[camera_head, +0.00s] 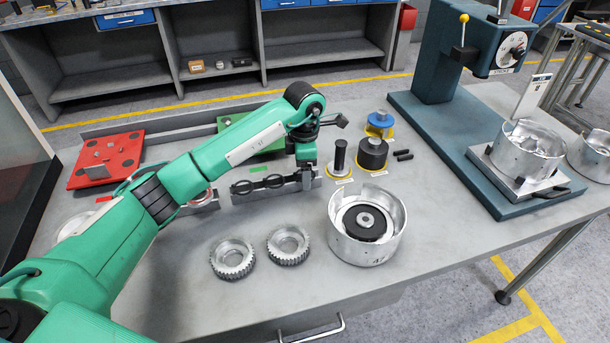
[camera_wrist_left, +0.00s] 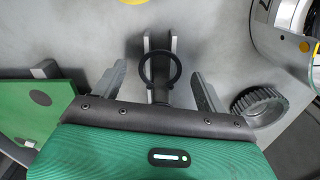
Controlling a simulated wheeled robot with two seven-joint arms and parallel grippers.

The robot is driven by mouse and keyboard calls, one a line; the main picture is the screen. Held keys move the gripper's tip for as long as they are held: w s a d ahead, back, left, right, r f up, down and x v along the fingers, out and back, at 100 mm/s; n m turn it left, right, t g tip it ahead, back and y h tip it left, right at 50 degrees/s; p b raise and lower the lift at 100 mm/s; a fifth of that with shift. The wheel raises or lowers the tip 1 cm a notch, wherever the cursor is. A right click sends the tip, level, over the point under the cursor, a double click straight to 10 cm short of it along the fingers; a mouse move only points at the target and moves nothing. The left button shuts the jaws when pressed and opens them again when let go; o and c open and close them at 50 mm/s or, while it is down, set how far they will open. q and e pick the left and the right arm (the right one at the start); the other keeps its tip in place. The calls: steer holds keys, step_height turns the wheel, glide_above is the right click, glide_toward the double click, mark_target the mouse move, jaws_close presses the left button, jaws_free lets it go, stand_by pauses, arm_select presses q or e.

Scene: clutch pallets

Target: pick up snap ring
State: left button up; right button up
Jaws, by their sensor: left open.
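My left gripper (camera_head: 306,172) hangs over the right end of a grey ring holder (camera_head: 240,198) in the head view. Two black snap rings, one at the left (camera_head: 242,187) and one nearer the middle (camera_head: 273,181), show on that holder; the gripper hides its right end. In the left wrist view, a black snap ring (camera_wrist_left: 179,72) stands on a grey support (camera_wrist_left: 161,95) between the two spread fingers of my left gripper (camera_wrist_left: 160,82). Neither finger appears to touch the ring. My right gripper is not in view.
Two toothed metal rings (camera_head: 232,260) (camera_head: 289,246) and a silver drum (camera_head: 388,245) stand in front. Black cylinders (camera_head: 372,155) stand behind the drum. A red plate (camera_head: 108,158) and a green plate (camera_head: 250,130) lie behind. A teal press (camera_head: 440,60) stands right. The table's front is clear.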

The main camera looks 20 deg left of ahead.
arm_select(q)
steer(key=c, duration=1.3)
steer(key=shift+o, duration=0.2)
